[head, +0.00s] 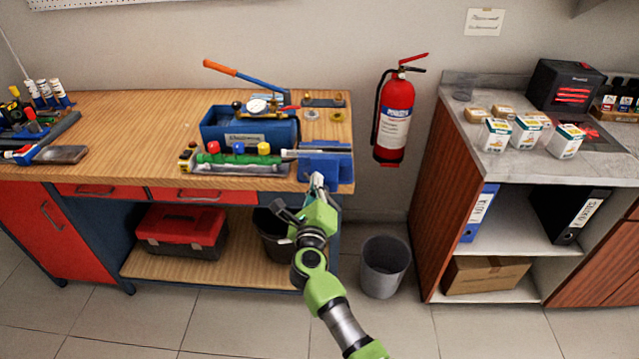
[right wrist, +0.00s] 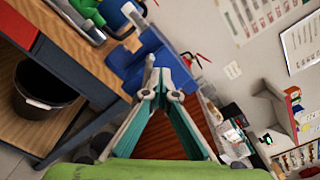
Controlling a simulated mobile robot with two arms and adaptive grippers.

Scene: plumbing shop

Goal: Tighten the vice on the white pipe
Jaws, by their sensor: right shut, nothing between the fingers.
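The blue vice (head: 335,163) is fixed at the right front corner of the wooden workbench. It also shows in the right wrist view (right wrist: 128,72), just beyond my fingertips. The white pipe (head: 290,154) lies level at the vice's left side; how firmly the jaws hold it cannot be told. My right gripper (head: 317,180) is in front of the vice, just below its top, with its fingers together and nothing between them. In the right wrist view its fingertips (right wrist: 160,88) meet near the vice's face; contact cannot be told. The vice's handle is not clearly visible. My left gripper is out of view.
A fire extinguisher (head: 396,115) hangs on the wall to the right. A grey bin (head: 384,267) stands on the floor beside the bench.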

